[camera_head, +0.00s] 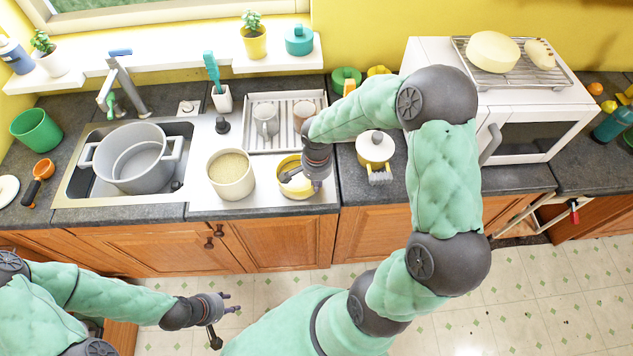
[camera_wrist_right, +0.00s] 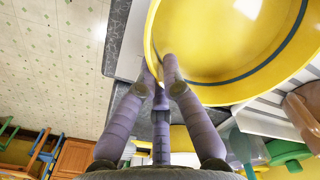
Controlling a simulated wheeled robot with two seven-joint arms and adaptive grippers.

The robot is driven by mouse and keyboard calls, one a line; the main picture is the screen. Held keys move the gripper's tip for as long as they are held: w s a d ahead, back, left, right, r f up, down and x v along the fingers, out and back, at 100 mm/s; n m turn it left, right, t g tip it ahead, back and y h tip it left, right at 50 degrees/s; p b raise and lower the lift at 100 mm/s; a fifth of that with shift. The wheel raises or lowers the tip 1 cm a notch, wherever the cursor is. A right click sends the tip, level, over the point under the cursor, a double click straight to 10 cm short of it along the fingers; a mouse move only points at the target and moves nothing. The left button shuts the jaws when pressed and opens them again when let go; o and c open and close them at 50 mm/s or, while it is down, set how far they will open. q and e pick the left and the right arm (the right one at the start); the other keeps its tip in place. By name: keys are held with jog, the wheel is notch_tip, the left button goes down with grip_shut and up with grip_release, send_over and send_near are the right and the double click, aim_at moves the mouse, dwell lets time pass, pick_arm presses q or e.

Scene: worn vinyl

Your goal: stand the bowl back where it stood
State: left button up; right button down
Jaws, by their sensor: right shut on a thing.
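The yellow bowl (camera_head: 289,188) is over the front of the metal drainboard, between the cream pot and the right arm. Whether its base touches the surface is hidden. In the right wrist view the bowl (camera_wrist_right: 215,85) shows its yellow inside with a dark ring. My right gripper (camera_head: 306,180) is shut on the bowl's rim; in the wrist view its fingers (camera_wrist_right: 160,75) pinch the near edge. My left gripper (camera_head: 229,304) is empty, its fingers apart, low over the floor in front of the cabinets.
The cream pot (camera_head: 231,189) stands close left of the bowl. The dish rack (camera_head: 285,104) with cups is behind it. A grey pot (camera_head: 132,185) sits in the sink. A lidded yellow-white pot (camera_head: 375,165) stands right of my right gripper, near the white oven (camera_head: 535,130).

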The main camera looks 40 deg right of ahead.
jog(key=shift+f, duration=0.3)
dwell(0.5)
jog(key=c, duration=1.3)
grip_release()
notch_tip(320, 180, up, 8)
jog(key=p, duration=0.4)
dwell(0.9)
jog(key=shift+s, duration=0.1)
notch_tip(320, 180, up, 12)
dwell(0.7)
